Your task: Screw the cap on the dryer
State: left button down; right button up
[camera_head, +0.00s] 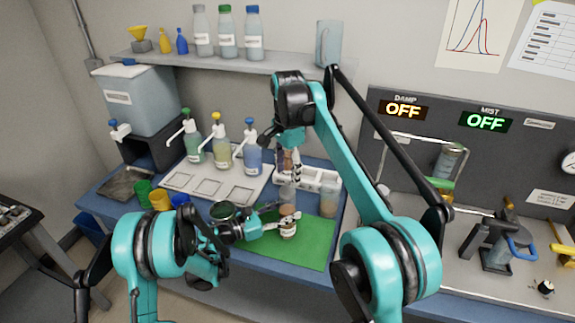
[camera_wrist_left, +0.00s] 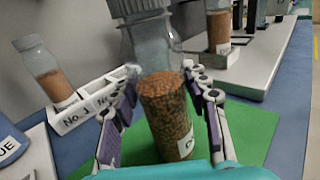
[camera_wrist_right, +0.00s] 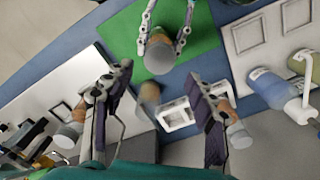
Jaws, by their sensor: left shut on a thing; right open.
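The dryer bottle (camera_head: 289,222), clear with brown granules, stands upright on the green mat. My left gripper (camera_head: 282,227) is shut around its body; its fingers flank the bottle (camera_wrist_left: 168,115) in the left wrist view. A grey ribbed cap (camera_wrist_left: 140,8) sits at the top of the bottle's neck, cut by the frame edge; I cannot tell how tightly it sits. The bottle's top (camera_wrist_right: 158,52) also shows in the right wrist view. My right gripper (camera_wrist_right: 162,105) is open, its fingers apart, behind and above the bottle in the head view, near the white rack.
The white rack (camera_head: 320,178) with capped sample bottles (camera_head: 328,205) stands behind the mat. Pump bottles (camera_head: 222,148) and a tray (camera_head: 195,182) are to its left. The panel station (camera_head: 400,150) is at right. The green mat (camera_head: 310,250) is clear in front.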

jog(key=n, duration=0.7)
jog(key=shift+r+n, duration=0.25)
jog(key=shift+n, duration=0.05)
jog(key=n, duration=0.4)
jog(key=shift+r+n, duration=0.15)
jog(key=shift+n, duration=0.15)
jog(key=n, duration=0.4)
jog(key=shift+r+n, duration=0.15)
jog(key=shift+n, duration=0.25)
jog(key=n, duration=0.5)
jog(key=shift+r, duration=0.15)
jog(key=n, duration=0.4)
jog(key=shift+r+n, duration=0.1)
jog(key=shift+n, duration=0.2)
jog(key=n, duration=0.4)
jog(key=shift+r, duration=0.15)
jog(key=n, duration=0.4)
jog(key=shift+r, duration=0.1)
